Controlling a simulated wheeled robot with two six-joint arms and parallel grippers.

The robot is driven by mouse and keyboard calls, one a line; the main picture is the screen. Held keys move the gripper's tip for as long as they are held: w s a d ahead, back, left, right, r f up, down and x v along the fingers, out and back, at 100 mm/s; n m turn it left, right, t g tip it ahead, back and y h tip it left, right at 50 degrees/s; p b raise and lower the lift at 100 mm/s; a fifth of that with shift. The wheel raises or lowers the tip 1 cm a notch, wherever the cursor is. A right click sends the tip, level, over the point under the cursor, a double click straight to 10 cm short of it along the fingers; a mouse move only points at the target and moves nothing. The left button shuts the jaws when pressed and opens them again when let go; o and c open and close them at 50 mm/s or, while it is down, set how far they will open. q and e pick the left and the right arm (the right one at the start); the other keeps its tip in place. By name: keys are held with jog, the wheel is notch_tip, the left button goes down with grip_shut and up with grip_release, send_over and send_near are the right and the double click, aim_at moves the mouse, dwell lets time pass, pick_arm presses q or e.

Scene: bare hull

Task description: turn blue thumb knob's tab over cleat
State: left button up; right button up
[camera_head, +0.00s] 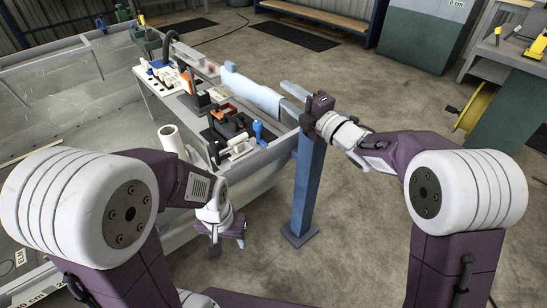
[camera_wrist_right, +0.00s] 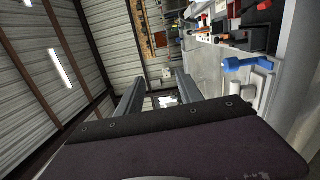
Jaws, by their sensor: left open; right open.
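The blue thumb knob (camera_head: 259,132) stands near the front right end of the cluttered bench along the hull. In the right wrist view the blue knob (camera_wrist_right: 238,65) is at the upper right, its tab sticking out sideways by a white fitting (camera_wrist_right: 252,86); I cannot tell whether this is the cleat. My right gripper (camera_head: 287,98) is open and empty, beyond and to the right of the knob, apart from it. Its two grey fingers (camera_wrist_right: 160,88) show in the wrist view with nothing between them. My left gripper (camera_head: 228,243) is open and empty, hanging low in front of the bench.
A blue post (camera_head: 308,185) stands below my right gripper. Black, orange and white items (camera_head: 228,120) crowd around the knob. A white cylinder (camera_head: 171,140) stands to the left. The floor (camera_head: 385,235) on the right is clear.

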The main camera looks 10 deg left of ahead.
pick_arm(q)
notch_tip(320, 180, down, 11)
jog(key=b, duration=0.7)
pick_arm(e)
jog(key=g, duration=0.1)
send_near(261, 127)
jog(key=x, duration=0.2)
jog(key=p+x, duration=0.9)
jog(key=shift+s+r, duration=0.1)
jog(key=shift+w+a+f, duration=0.2)
jog(key=shift+w+f, duration=0.05)
pick_arm(q)
notch_tip(261, 127, up, 9)
jog(key=shift+d+r, duration=0.2)
pick_arm(e)
grip_shut()
